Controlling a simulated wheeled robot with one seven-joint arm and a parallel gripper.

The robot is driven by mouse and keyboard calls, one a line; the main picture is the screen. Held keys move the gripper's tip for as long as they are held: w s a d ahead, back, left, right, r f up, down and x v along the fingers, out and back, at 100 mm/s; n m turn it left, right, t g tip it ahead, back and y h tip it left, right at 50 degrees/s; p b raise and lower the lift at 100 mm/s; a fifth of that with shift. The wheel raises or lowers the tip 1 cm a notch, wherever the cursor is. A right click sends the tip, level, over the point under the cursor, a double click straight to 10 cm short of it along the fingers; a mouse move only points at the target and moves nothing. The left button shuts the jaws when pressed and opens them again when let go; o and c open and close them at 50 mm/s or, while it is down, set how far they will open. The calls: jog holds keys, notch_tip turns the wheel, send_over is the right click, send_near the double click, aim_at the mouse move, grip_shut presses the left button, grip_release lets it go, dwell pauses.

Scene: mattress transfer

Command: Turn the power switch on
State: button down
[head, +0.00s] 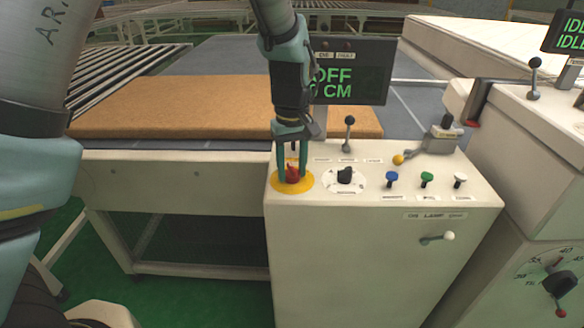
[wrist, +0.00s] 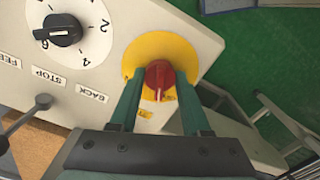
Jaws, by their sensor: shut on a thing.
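The red power switch (head: 292,174) is a rotary knob on a yellow round plate (head: 306,184) at the left front of the white control box's top. In the wrist view the red knob (wrist: 159,77) has a pale pointer line on it. My gripper (head: 292,168) comes down from above with its two green fingers on either side of the knob. It is shut on the knob, and the fingers (wrist: 158,92) straddle it in the wrist view. The display (head: 350,75) behind reads OFF and a CM value, partly hidden by my arm.
Right of the red knob stand a black dial (head: 345,175), a black-knobbed lever (head: 349,125), and blue, green and white buttons (head: 427,180). A brown mattress (head: 170,105) lies on the conveyor behind. A second control box (head: 530,150) stands at right.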

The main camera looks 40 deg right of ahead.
aim_at(292, 167)
jog(key=m, duration=1.3)
jog(key=shift+m, duration=0.3)
dwell(0.4)
jog(key=shift+c, duration=1.8)
grip_release()
notch_tip(292, 167, up, 11)
jog(key=b, duration=0.2)
jog(key=shift+f, duration=0.1)
